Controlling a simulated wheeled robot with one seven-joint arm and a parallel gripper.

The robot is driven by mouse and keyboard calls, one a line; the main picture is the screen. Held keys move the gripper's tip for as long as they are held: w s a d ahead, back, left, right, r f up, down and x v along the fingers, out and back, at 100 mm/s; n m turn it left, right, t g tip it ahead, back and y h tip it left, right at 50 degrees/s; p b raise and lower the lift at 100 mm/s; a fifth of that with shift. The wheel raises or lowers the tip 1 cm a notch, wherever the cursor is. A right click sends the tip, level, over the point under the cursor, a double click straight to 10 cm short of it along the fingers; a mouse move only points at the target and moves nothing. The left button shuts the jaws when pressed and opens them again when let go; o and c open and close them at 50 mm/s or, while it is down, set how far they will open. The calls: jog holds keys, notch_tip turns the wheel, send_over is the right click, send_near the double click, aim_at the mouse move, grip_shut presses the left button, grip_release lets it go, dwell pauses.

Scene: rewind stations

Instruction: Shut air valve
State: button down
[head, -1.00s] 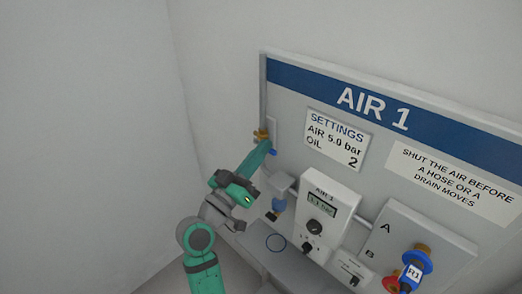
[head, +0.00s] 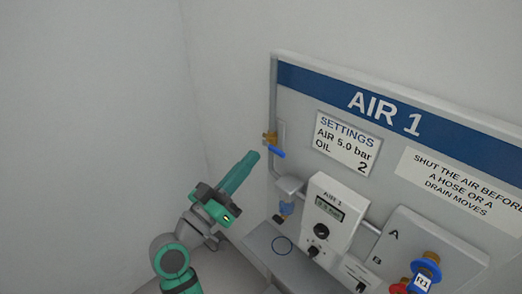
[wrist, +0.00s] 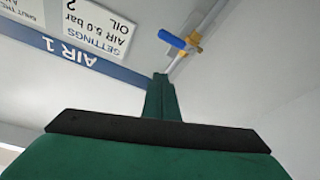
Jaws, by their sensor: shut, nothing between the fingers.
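The air valve has a brass body (head: 270,138) on the grey pipe at the panel's left edge. Its blue lever (head: 277,152) points right, crosswise to the pipe. In the wrist view the blue lever (wrist: 172,40) also sticks out sideways from the brass body (wrist: 193,42). My gripper (head: 254,156) is shut and empty, just left of the lever and apart from it in the head view. In the wrist view its fingertips (wrist: 160,77) point toward the pipe, with a gap to the lever.
The regulator box (head: 328,215) with a small display and knobs is right of the valve. A settings card (head: 346,143) is on the panel. The wall left of the panel is bare.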

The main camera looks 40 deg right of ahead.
jog(key=shift+v, duration=1)
jog(key=shift+w, duration=0.15)
jog(key=w+a+f+n+t+y, duration=0.25)
jog(key=f+n+t, duration=0.2)
jog(key=f, duration=0.25)
jog(key=w+a+f+n+t+y, duration=0.1)
jog(key=a+f+n+t+y, duration=0.1)
jog(key=a+f+n+t, duration=0.25)
jog(key=s+a+f+n+t+y, duration=0.25)
jog(key=a+f+y, duration=0.35)
jog(key=f, duration=0.4)
jog(key=s+a+f+n+t+y, duration=0.2)
jog(key=s+a+f+n+y, duration=0.25)
jog(key=a+f, duration=0.35)
jog(key=s+a+f+m+y, duration=0.1)
jog(key=s+a+y, duration=0.2)
jog(key=s, duration=0.8)
jog(key=s+a+f+m+y, duration=0.1)
jog(key=s+a+m+y, duration=0.1)
jog(key=s+a, duration=0.4)
jog(key=s+y, duration=0.1)
jog(key=s, duration=0.3)
jog(key=shift+s+a+f+m, duration=0.3)
jog(key=shift+s+a+f, duration=0.05)
jog(key=shift+s+a, duration=0.05)
